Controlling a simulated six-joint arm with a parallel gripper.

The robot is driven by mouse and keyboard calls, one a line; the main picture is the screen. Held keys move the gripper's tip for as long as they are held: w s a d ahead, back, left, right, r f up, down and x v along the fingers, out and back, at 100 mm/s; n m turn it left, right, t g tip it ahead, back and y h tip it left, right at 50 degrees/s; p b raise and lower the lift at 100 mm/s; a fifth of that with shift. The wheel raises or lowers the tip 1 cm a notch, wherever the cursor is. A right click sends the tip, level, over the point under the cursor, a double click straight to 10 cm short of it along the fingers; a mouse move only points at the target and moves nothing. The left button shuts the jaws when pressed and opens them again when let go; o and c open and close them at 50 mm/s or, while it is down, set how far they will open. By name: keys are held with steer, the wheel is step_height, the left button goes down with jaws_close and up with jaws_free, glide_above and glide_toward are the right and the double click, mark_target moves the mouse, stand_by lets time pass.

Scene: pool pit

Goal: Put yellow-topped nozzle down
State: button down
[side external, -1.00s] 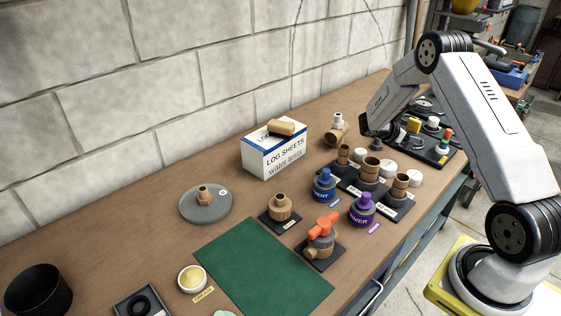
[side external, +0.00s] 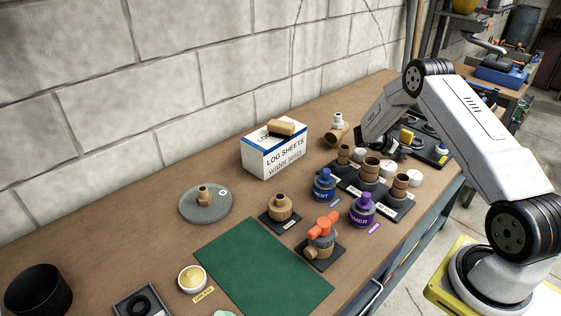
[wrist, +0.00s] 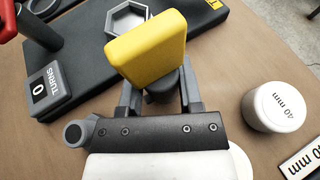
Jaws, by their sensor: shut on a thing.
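The yellow-topped nozzle (wrist: 147,48) is between the fingers of my gripper (wrist: 160,90) in the wrist view, its yellow block tilted and its dark lower part mostly hidden. A dark holder board (wrist: 85,60) with an empty grey hexagonal socket (wrist: 128,18) lies beyond it. In the side view the yellow top (side external: 406,136) shows beside my gripper (side external: 402,149), near the board (side external: 443,157) at the back right of the bench. I cannot tell whether the nozzle touches anything below it.
A white 40 mm cap (wrist: 273,107) stands right of my gripper, and a turns counter (wrist: 48,89) sits at left. Brown fittings (side external: 371,168) stand close in front in the side view. A green mat (side external: 262,268) lies clear nearer the camera.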

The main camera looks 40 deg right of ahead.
steer(key=shift+f, duration=0.25)
steer(key=shift+f, duration=0.15)
steer(key=shift+c, duration=1.3)
jaws_free()
steer(key=shift+w+a+r, duration=0.1)
steer(key=shift+a+r, duration=0.1)
steer(key=v, duration=1.1)
steer(key=shift+w+a+r, duration=0.1)
steer(key=shift+w+a, duration=0.05)
steer(key=shift+a, duration=0.1)
